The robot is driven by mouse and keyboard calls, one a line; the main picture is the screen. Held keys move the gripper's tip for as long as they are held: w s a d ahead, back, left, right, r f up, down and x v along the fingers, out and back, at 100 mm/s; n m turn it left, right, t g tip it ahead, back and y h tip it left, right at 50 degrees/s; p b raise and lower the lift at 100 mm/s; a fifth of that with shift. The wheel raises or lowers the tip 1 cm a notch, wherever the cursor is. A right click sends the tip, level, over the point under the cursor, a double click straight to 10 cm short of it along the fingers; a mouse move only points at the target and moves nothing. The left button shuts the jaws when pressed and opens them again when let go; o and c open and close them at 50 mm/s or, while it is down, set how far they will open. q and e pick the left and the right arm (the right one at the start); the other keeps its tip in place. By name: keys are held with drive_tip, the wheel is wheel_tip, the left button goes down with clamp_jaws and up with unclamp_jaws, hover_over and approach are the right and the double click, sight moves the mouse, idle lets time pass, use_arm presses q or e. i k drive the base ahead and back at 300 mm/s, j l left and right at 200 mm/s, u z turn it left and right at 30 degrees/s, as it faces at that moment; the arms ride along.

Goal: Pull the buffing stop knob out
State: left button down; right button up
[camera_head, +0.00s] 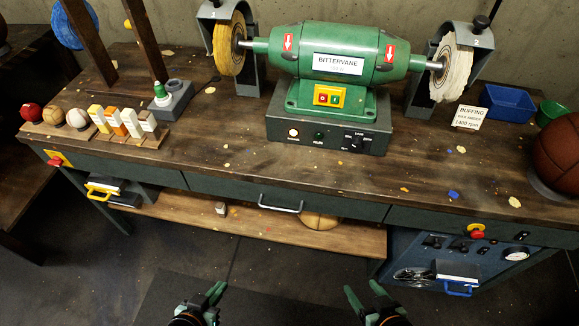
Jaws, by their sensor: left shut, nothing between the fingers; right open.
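Two red stop knobs with yellow backing show. One red knob (477,234) is at the front right, just under the bench edge above a blue-green panel. The other red knob (55,161) is on a yellow plate at the bench's front left. I cannot read a label on either, so I cannot tell which is the buffing one. My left gripper (217,288) is shut and empty, low in front of the bench. My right gripper (362,288) is open and empty, to the left of and below the right knob. Both grippers are clear of the knobs.
The green buffing machine (340,50) stands on the bench (240,150). A buffing sign (470,117), blue bin (508,103) and brown ball (558,155) are at right. The floor before the bench is open.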

sight(476, 233)
drive_tip(key=z, duration=1.7)
